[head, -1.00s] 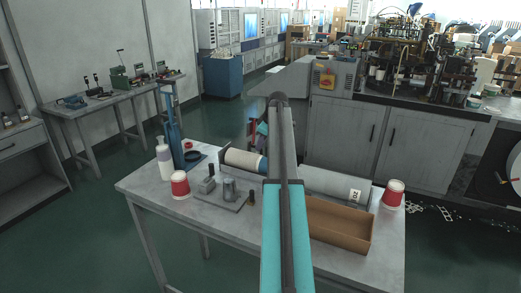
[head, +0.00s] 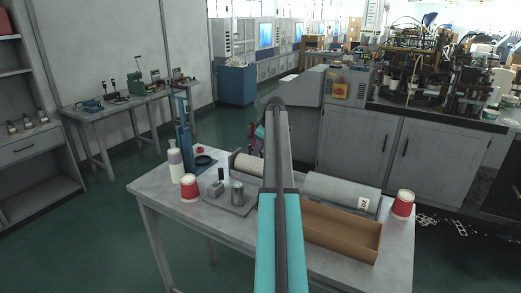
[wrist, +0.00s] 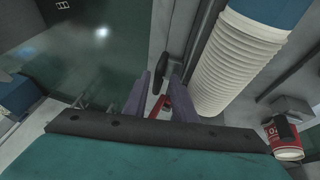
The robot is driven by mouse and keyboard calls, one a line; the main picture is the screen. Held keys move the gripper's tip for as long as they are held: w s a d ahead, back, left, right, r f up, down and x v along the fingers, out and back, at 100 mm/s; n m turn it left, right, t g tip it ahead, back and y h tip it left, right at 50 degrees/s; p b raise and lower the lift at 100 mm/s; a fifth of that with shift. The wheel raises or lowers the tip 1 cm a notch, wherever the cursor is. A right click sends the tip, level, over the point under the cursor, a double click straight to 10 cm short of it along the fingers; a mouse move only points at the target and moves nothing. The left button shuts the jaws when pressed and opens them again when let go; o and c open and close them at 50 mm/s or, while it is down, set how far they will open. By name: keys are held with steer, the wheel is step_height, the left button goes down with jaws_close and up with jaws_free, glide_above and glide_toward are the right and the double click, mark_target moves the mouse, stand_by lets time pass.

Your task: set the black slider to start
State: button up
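My gripper (wrist: 160,105) shows in the wrist view with its two purple-grey fingers apart and nothing held between them. A dark, rounded knob (wrist: 160,73), which may be the black slider, stands just beyond the fingertips, beside a long dark bar (wrist: 206,45). I cannot tell whether a finger touches it. A small red part shows between the fingers.
A ribbed stack of white cups (wrist: 235,60) is close to the right of the fingers. In the head view the near table (head: 155,190) carries red cups (head: 190,188), a metal fixture (head: 237,193), a brown tray (head: 335,236) and a blue press (head: 184,140). Grey cabinets (head: 360,143) stand behind.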

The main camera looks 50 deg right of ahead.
steer(key=shift+o, duration=0.2)
steer(key=shift+s+d, duration=0.1)
steer(key=shift+s, duration=0.05)
steer(key=b+v, duration=0.3)
steer(key=v, duration=1)
steer(key=shift+s+r, duration=0.15)
steer(key=shift+r, duration=0.15)
stand_by(0.3)
